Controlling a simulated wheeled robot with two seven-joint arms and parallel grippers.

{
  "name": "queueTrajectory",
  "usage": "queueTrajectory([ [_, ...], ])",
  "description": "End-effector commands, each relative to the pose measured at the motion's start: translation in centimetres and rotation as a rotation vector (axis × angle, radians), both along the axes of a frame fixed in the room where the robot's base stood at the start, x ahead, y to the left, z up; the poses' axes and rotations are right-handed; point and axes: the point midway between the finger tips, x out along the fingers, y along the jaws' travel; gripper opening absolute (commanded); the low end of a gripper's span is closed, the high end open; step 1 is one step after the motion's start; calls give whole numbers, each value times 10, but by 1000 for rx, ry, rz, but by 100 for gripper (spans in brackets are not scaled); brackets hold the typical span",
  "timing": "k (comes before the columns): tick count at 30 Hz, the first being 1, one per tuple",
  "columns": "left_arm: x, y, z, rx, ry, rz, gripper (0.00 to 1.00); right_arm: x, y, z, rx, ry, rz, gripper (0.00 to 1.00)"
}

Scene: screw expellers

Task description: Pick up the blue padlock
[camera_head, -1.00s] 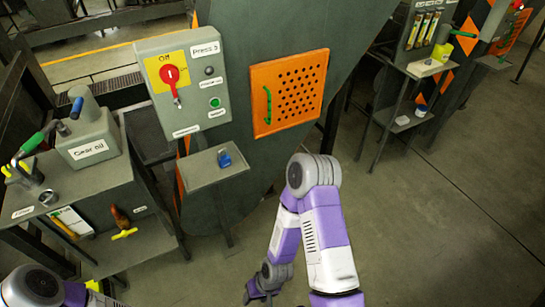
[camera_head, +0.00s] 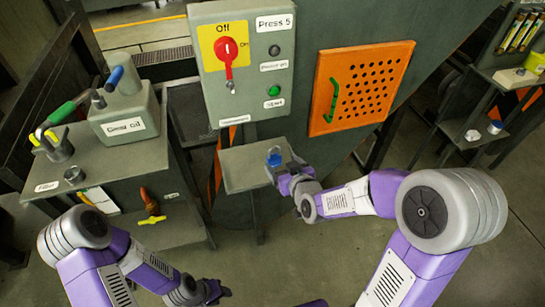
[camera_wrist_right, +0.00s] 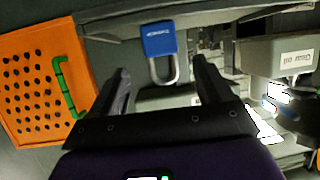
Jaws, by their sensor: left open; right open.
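The blue padlock (camera_head: 273,156) sits on the small grey shelf (camera_head: 240,172) below the control box. In the right wrist view the padlock (camera_wrist_right: 159,40) has its blue body at the top and its silver shackle hanging toward my jaws. My right gripper (camera_head: 283,168) is at the shelf's right edge, close to the padlock. In the wrist view its two fingers (camera_wrist_right: 158,72) are open, one to each side of the shackle and apart from it. My left gripper (camera_head: 222,291) is low in the head view, away from the shelf, and open.
The control box (camera_head: 243,65) with a red switch stands above the shelf. An orange perforated panel (camera_head: 365,85) with a green handle is right of it. A bench (camera_head: 105,170) with a gear oil can (camera_head: 122,115) stands at the left. Floor is open at the lower middle.

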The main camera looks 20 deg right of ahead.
Motion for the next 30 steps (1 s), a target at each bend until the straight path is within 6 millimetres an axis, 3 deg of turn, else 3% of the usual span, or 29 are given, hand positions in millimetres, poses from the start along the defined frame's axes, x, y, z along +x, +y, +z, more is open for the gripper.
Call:
queueTrajectory([
  [13,0,0,-10,0,0,0,43,51,9,-25,0,6,1,79],
  [22,0,0,-10,0,0,0,43,57,10,-26,2,5,0,79],
  [30,0,0,-10,0,0,0,43,56,10,-26,2,5,0,39],
])
